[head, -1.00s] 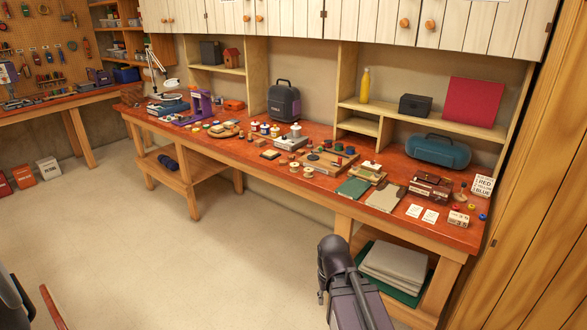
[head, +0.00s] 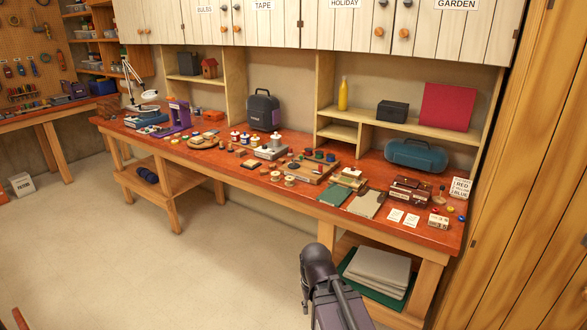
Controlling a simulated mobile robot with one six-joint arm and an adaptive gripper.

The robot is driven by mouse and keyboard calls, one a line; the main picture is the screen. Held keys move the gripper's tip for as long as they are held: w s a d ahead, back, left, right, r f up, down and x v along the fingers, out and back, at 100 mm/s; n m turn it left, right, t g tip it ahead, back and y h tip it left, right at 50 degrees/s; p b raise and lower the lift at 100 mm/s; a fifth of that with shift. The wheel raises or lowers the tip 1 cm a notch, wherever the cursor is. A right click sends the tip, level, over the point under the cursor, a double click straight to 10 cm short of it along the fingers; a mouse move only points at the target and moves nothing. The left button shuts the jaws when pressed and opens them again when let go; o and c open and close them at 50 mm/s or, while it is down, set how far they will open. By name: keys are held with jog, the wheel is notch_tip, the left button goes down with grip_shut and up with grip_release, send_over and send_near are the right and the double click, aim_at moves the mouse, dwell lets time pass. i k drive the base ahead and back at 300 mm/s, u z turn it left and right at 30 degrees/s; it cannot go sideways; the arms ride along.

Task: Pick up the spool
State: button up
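Several small spool-like items stand on the red-topped workbench (head: 210,157); I cannot tell which one the task means. Two pale wooden ones, a left one (head: 275,176) and a right one (head: 289,181), stand near the front edge at mid-bench. Dark coloured round pieces (head: 319,155) sit on a wooden board (head: 308,171) behind them. Several white-topped coloured ones (head: 245,138) stand farther left. A small upright piece with a round base (head: 439,199) is at the right end. Part of my dark arm shows at the bottom, in front of the bench; my gripper's fingers are not visible.
A brown case (head: 410,190), a teal case (head: 416,155) and a sign card (head: 460,187) crowd the bench's right end. A purple machine (head: 177,117) and a white lamp (head: 135,80) stand left. Shelves and cabinets overhang the back. The floor (head: 140,255) in front is clear.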

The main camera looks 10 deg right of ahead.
aim_at(275, 174)
jog(key=k, duration=0.65)
jog(key=z, duration=0.4)
jog(key=i, duration=2.3)
jog(key=u, duration=0.7)
